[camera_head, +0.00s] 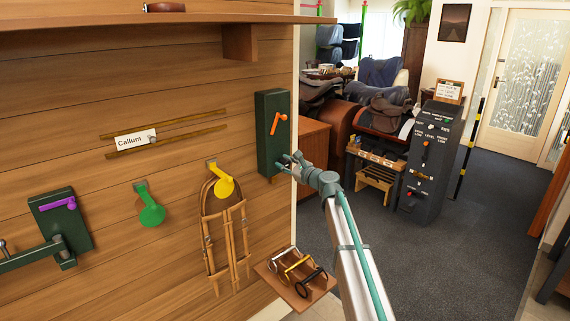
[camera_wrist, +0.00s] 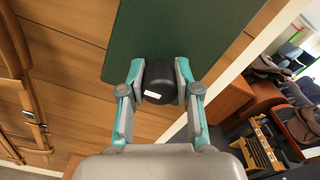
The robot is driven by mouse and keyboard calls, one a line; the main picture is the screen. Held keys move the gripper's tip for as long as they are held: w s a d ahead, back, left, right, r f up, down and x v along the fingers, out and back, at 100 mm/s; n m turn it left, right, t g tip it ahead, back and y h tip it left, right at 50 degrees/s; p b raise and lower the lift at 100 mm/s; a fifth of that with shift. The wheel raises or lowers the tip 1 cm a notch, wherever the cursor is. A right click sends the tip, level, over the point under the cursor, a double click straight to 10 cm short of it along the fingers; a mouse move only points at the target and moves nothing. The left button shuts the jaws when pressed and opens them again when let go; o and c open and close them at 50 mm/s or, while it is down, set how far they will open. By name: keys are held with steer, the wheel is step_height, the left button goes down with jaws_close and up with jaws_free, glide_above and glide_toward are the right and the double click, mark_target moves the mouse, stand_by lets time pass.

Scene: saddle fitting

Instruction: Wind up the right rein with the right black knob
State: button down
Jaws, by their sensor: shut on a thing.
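My gripper (camera_wrist: 158,84) is shut on a black knob (camera_wrist: 160,74), with one teal-edged finger on each side. The knob is round-ended and has a small white mark. It stands out from a dark green box (camera_head: 269,105) on the wooden wall, which also shows in the wrist view (camera_wrist: 158,28). In the head view, my gripper (camera_head: 285,161) is at the box's lower right edge and hides the knob. An orange lever (camera_head: 277,123) is on the box above it. I cannot make out a separate right rein; brown leather straps (camera_head: 207,235) hang to the left.
A yellow hook (camera_head: 223,187) holds the straps. A small wooden shelf (camera_head: 312,291) with several bits is below my gripper. A green hook (camera_head: 150,212) and another green box (camera_head: 60,222) are farther left. A dark control panel (camera_head: 429,160) stands behind at right. Open floor lies beyond.

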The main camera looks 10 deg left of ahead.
steer(key=c, duration=0.8)
jaws_free()
steer(key=shift+s+d, duration=0.1)
steer(key=v, duration=1.1)
steer(key=shift+s+d, duration=0.25)
steer(key=shift+s, duration=0.05)
